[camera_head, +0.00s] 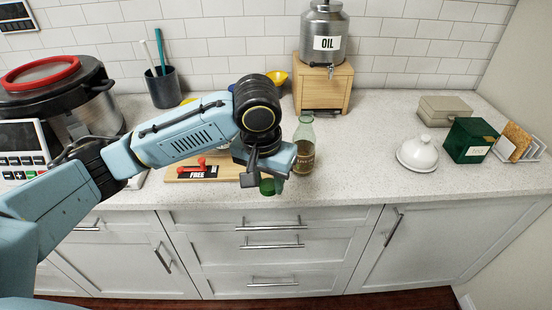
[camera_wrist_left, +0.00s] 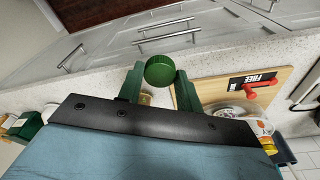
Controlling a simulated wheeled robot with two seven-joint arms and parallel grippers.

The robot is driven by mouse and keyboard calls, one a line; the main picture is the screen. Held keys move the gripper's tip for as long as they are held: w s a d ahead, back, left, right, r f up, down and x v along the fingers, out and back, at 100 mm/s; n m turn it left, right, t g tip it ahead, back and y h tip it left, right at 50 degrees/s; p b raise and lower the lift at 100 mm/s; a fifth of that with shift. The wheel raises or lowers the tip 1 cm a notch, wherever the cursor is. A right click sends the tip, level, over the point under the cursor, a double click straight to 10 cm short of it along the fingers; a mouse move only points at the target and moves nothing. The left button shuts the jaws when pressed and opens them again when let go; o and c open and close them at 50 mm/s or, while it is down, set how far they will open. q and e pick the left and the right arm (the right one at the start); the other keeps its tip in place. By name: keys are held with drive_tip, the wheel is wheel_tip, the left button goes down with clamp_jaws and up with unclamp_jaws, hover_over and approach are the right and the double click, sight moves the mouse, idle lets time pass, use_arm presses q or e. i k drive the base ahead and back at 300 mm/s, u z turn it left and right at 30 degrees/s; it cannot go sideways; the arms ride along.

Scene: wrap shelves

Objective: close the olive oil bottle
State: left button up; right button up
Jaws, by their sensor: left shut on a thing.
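The olive oil bottle (camera_head: 304,152) stands upright on the counter in the head view. It is clear greenish glass with a brownish lower part, and no cap shows on its top. My left gripper (camera_head: 265,175) is just left of the bottle and in front of it, near the counter's front edge. It is shut on a round green cap (camera_head: 267,187), which shows below the fingers. The cap also shows between the two fingers in the left wrist view (camera_wrist_left: 160,70). The bottle is not clearly visible there. My right gripper is in neither view.
A wooden board (camera_head: 205,173) with a red-handled item lies left of the gripper. Behind stands an oil dispenser (camera_head: 325,40) on a wooden stand (camera_head: 323,85). A white lidded dish (camera_head: 417,154) and green box (camera_head: 470,140) are right. The counter between bottle and dish is clear.

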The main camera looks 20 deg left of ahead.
sight(305, 137)
drive_tip(key=u, duration=0.45)
drive_tip(key=k, duration=0.55)
drive_tip(key=u, duration=0.45)
drive_tip(key=i, duration=1.15)
drive_tip(key=z, duration=0.6)
